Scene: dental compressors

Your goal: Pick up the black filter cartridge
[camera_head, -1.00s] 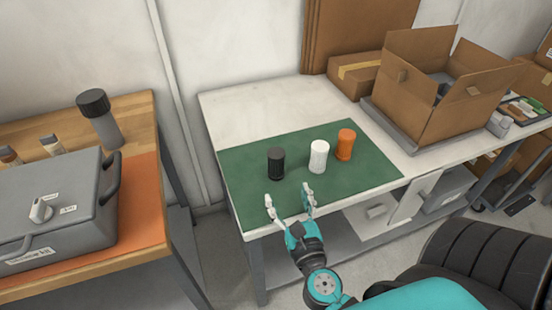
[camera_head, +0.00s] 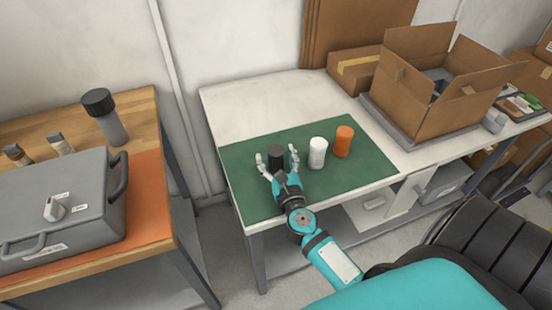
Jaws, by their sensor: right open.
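The black filter cartridge (camera_head: 276,153) stands upright on the green mat (camera_head: 240,197), at the left of a row with a white cartridge (camera_head: 317,152) and an orange one (camera_head: 343,141). My right gripper (camera_head: 277,158) is open, with one finger on each side of the black cartridge. The palm is on the near side and hides the cartridge's lower part. I cannot tell whether the fingers touch it. The white cartridge stands close to the right finger. My left gripper is not in view.
An open cardboard box (camera_head: 431,95) stands on the white table (camera_head: 240,102) at the right, with a closed box (camera_head: 355,72) behind. At left, a wooden bench (camera_head: 142,118) holds a grey case (camera_head: 50,212) and a dark-capped bottle (camera_head: 104,115). The mat's front is clear.

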